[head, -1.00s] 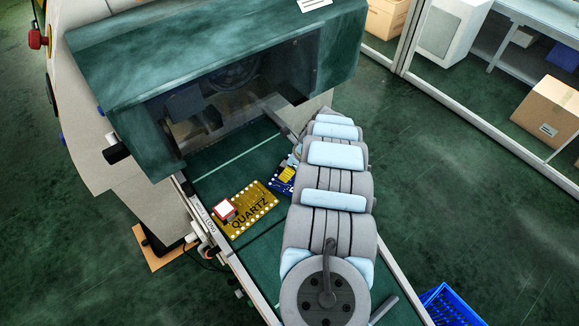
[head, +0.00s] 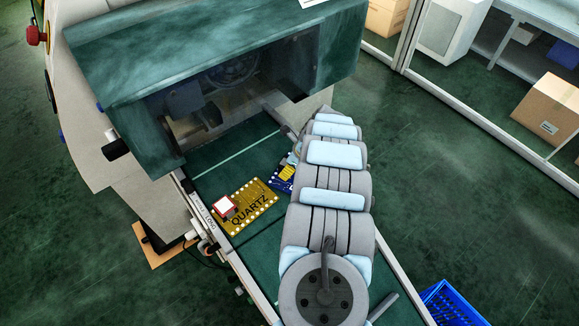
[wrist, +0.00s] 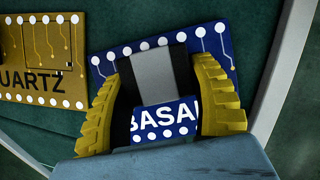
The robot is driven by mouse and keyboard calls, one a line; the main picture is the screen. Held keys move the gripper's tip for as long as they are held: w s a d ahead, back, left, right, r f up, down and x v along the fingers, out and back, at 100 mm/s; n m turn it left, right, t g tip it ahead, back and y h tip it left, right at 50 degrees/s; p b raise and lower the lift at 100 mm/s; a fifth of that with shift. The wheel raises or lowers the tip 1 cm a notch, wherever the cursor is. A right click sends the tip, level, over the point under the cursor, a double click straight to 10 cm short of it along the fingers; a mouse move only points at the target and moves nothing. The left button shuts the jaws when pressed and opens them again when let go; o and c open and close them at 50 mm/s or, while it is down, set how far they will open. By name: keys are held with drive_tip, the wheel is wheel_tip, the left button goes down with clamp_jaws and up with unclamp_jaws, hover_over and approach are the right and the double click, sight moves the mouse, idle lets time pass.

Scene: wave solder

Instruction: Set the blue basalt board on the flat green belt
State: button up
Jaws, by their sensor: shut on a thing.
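The blue basalt board (wrist: 115,66) is in the wrist view, its word partly hidden. My gripper (wrist: 157,80) is shut on it, with a yellow ribbed finger on each side of a grey block on the board. In the head view a small part of the blue board (head: 277,184) shows beside my arm, close to the green belt (head: 215,177); I cannot tell whether it touches the belt.
The gold QUARTZ board (head: 247,205) lies on the belt just left of the blue board. A dark green machine hood (head: 220,50) stands over the far end. Metal rails edge the belt. A blue crate (head: 447,303) is at lower right.

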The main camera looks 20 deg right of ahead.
drive_tip(key=shift+f, duration=0.15)
drive_tip(key=o, duration=1.3)
drive_tip(key=shift+v, duration=3.75)
